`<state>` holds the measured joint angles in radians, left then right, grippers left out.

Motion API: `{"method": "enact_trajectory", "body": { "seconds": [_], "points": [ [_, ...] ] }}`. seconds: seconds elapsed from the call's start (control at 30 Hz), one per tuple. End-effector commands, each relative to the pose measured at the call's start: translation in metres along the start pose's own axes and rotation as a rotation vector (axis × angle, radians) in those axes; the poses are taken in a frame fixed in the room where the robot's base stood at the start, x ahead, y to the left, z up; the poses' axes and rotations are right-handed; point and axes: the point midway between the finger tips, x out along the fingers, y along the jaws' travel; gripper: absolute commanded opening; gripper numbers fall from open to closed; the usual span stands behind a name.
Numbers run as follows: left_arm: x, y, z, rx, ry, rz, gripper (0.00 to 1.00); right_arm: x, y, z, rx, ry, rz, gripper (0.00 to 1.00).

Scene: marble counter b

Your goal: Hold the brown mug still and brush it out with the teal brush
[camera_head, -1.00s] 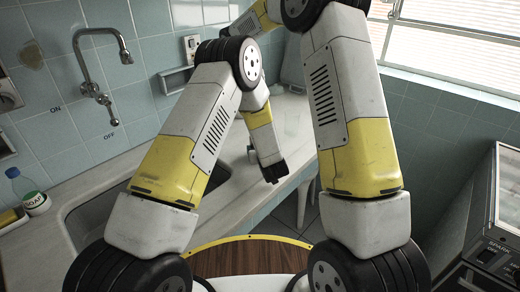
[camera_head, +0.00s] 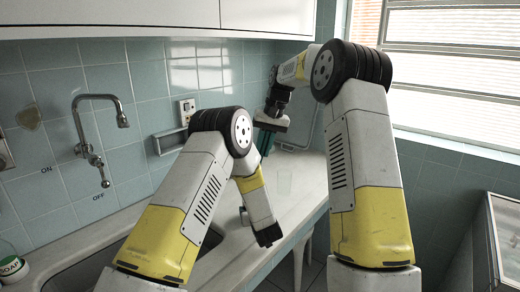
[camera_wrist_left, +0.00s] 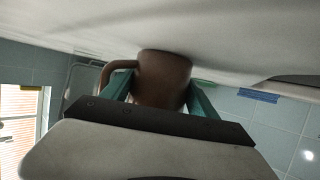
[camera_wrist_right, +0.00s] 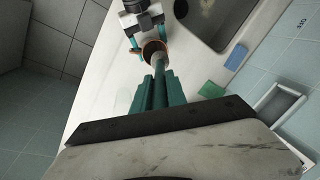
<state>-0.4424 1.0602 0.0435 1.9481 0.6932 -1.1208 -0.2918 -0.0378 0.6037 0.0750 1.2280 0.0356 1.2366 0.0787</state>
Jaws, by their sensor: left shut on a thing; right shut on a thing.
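The brown mug (camera_wrist_left: 163,78) is between the teal fingers of my left gripper (camera_wrist_left: 160,95), which is shut on it; its handle points left in the left wrist view. In the right wrist view the mug (camera_wrist_right: 153,47) shows its open mouth. My right gripper (camera_head: 265,140) is raised above the counter in the head view. It is shut on the teal brush (camera_wrist_right: 158,68), whose pale head lines up with the mug's mouth. I cannot tell how deep the head is, or whether it is inside. In the head view my left arm hides most of the left gripper.
The sink (camera_wrist_right: 215,22) lies beside the mug, with a blue sponge (camera_wrist_right: 236,57) and a green pad (camera_wrist_right: 211,90) on the counter. A clear glass (camera_head: 284,180) stands at the back. A soap bottle (camera_head: 12,268) is at far left, and a tap (camera_head: 98,125) is on the wall.

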Motion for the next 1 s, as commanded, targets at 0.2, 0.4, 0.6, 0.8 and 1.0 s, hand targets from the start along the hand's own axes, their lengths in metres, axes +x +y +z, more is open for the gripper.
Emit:
{"method": "enact_trajectory", "body": {
  "seconds": [0.2,0.4,0.6,0.8,1.0],
  "points": [
    [0.000,0.000,-0.001,0.000,0.002,0.000,0.14,0.016,0.013,0.004,0.002,0.000,0.001,0.00],
    [0.000,0.000,-0.001,-0.001,0.002,0.000,0.14,0.030,0.023,0.007,0.003,0.000,0.001,0.00],
    [0.000,0.000,-0.001,-0.001,0.002,0.000,0.14,0.049,0.022,0.007,0.001,-0.002,0.001,0.00],
    [0.000,0.000,-0.001,0.000,0.002,0.000,0.14,0.067,0.022,0.006,0.001,0.000,0.001,0.00],
    [0.000,0.000,-0.001,0.000,0.002,0.000,0.14,0.085,0.022,0.007,0.001,-0.001,0.001,0.00]
  ]
}}
